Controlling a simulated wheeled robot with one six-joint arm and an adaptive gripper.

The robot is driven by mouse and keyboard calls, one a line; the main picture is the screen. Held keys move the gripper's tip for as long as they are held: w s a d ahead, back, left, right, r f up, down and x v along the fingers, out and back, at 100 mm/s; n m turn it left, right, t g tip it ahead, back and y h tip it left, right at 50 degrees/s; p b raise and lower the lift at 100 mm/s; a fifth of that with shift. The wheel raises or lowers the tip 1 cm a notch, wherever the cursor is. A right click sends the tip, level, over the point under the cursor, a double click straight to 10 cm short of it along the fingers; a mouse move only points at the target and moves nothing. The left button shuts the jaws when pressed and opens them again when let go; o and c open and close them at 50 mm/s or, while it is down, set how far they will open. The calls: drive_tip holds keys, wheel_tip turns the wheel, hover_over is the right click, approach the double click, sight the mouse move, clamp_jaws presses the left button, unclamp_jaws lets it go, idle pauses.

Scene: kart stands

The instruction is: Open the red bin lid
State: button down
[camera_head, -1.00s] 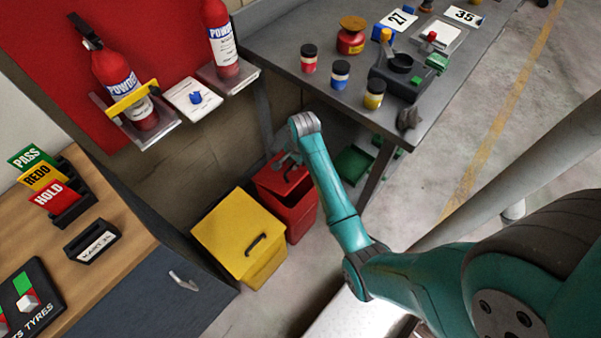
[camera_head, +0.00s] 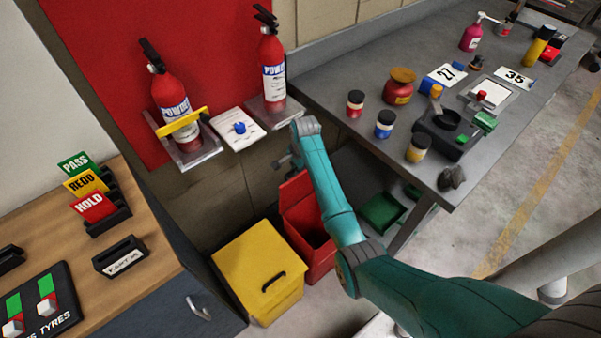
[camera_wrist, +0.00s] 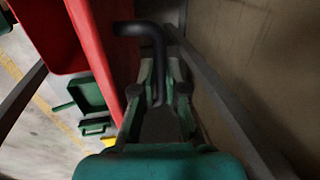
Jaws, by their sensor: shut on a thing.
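The red bin (camera_head: 322,264) stands on the floor under the bench, beside the yellow bin. Its lid (camera_head: 296,188) is tilted up steeply, and the dark inside of the bin shows below it. My gripper (camera_head: 287,161) is at the lid's upper part, partly hidden behind my arm in the head view. In the wrist view my gripper (camera_wrist: 163,78) is shut on the black lid handle (camera_wrist: 140,29). The red lid (camera_wrist: 93,45) shows edge-on to the left of the handle there, with the red bin (camera_wrist: 45,38) beyond it.
The yellow bin (camera_head: 255,268) is closed, close at the left. A grey bench (camera_head: 330,75) with jars overhangs at the right. Fire extinguishers (camera_head: 178,112) sit on wall brackets above. A green crate (camera_head: 382,213) lies under the bench.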

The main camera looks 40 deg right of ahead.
drive_tip(key=shift+w, duration=0.95)
drive_tip(key=c, duration=1.2)
unclamp_jaws()
wheel_tip(320, 180, up, 12)
drive_tip(key=s, duration=0.2)
drive_tip(key=shift+s, duration=0.15)
drive_tip(key=shift+f, duration=0.15)
